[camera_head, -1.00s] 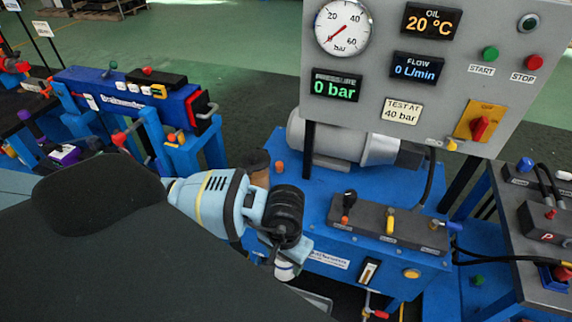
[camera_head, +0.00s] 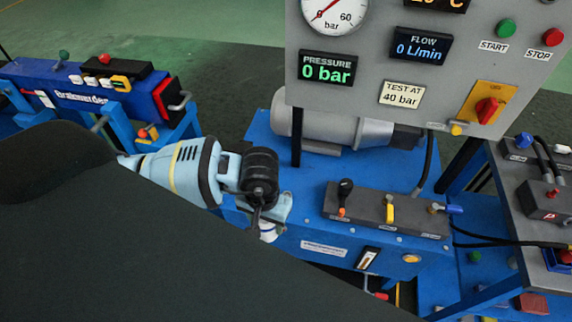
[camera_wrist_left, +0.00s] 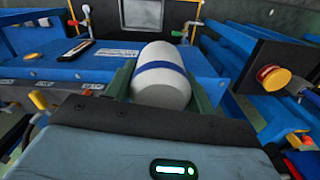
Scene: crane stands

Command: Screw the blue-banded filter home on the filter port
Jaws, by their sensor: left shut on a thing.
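My left gripper (camera_head: 272,224) is in front of the left end of the blue power unit (camera_head: 315,218). In the left wrist view it is shut on the blue-banded filter (camera_wrist_left: 162,76), a white cylinder with a blue band, with a dark green finger on each side. In the head view only a small white part, apparently the filter (camera_head: 267,231), shows below the gripper. I cannot make out the filter port in either view, nor tell whether the filter touches it. My right gripper is not in view.
A valve block with levers (camera_head: 385,212) sits right of my left gripper. In the wrist view a yellow-red button box (camera_wrist_left: 270,72) is at right. My dark arm covers the lower left.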

